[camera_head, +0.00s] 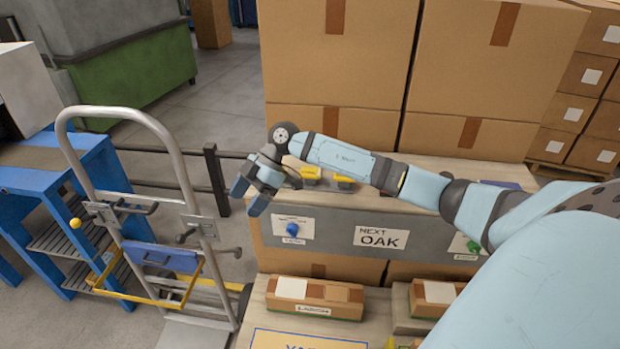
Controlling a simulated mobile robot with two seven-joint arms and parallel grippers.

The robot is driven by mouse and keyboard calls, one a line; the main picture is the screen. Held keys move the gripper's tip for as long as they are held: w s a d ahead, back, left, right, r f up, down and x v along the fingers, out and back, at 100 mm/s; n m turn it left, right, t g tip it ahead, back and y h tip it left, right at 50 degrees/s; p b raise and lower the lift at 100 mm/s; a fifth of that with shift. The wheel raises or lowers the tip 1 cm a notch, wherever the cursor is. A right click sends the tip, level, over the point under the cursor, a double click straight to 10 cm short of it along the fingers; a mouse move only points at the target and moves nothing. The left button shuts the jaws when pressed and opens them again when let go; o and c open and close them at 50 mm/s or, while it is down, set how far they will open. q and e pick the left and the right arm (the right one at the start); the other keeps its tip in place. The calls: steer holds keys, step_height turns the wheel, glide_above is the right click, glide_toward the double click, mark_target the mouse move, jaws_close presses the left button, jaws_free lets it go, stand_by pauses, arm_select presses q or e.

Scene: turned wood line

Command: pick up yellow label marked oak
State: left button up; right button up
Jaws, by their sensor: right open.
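My right gripper (248,196) is open, with its two blue-grey fingertips pointing down and left, in front of the left end of a grey board. I see nothing between the fingers. A yellow item (312,173) lies on the ledge above the board, just right of the gripper and partly hidden by my arm. A second yellow item (344,184) is beside it. No lettering can be read on either, so I cannot tell whether one is the oak label. A white sign (381,238) on the board reads "NEXT OAK". My left gripper is not in view.
The grey board (330,220) carries a blue knob (292,230) and a green knob (472,246). Large cartons (340,50) stand behind. A hand truck (150,215) stands at left, near a blue bench (40,180).

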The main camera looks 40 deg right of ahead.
steer(key=w+d+r+m+h, duration=0.1)
steer(key=d+r+m+h, duration=0.15)
steer(key=d, duration=0.35)
steer(key=w+d+r+m+h, duration=0.1)
steer(key=w+d+h, duration=0.15)
steer(key=d, duration=0.35)
steer(key=m+h+b, duration=0.2)
steer(key=m+h, duration=0.2)
steer(key=m, duration=0.1)
glide_toward(310, 172)
step_height(310, 172, down, 3)
steer(key=shift+w+r+p, duration=0.15)
steer(key=shift+p, duration=0.5)
steer(key=shift+f+p, duration=0.6)
steer(key=shift+f, duration=2.2)
steer(key=shift+f, duration=0.25)
steer(key=c, duration=1)
